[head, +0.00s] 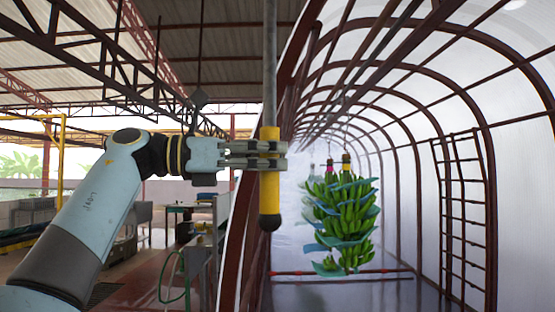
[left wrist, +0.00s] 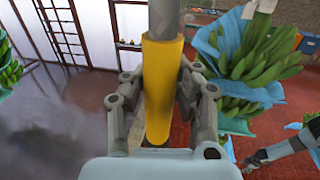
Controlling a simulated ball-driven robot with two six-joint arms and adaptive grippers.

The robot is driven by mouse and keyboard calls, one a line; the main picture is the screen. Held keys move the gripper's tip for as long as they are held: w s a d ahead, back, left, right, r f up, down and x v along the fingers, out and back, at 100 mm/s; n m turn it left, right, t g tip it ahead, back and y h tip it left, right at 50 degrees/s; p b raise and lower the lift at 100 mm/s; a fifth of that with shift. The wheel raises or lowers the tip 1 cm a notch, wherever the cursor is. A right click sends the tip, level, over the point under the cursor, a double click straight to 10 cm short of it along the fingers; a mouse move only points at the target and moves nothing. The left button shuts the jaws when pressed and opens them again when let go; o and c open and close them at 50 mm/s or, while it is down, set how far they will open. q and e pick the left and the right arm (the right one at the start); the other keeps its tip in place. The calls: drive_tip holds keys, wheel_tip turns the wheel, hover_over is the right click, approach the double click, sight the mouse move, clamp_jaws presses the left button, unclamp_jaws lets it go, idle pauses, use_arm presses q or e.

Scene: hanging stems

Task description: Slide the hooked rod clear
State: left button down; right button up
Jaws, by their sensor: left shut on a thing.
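The hooked rod is a grey pole (head: 270,60) with a yellow grip (head: 270,190) and a dark rounded lower end. It hangs about upright, and its top, with any hook, is out of view. My left gripper (head: 270,155) is shut around the yellow grip. In the left wrist view the yellow grip (left wrist: 162,70) stands between its fingers. A green banana bunch (head: 345,215) with blue sheets hangs beyond the rod, to its right, apart from it. What looks like my right gripper (left wrist: 251,161) shows small at the lower right of the left wrist view; its jaws are unclear.
Another banana bunch (left wrist: 255,50) hangs close on the right in the left wrist view. A brown-framed white tunnel (head: 400,100) with a ladder (head: 462,210) fills the right side. Work tables (head: 205,235) stand behind my left arm. Bare floor (head: 350,295) lies below the hanging bunch.

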use_arm(q)
drive_tip(key=a+b, duration=0.4)
drive_tip(key=a, duration=0.7)
drive_tip(key=shift+w+b, duration=0.15)
drive_tip(key=shift+b, duration=0.2)
drive_tip(key=shift+a+r, duration=0.1)
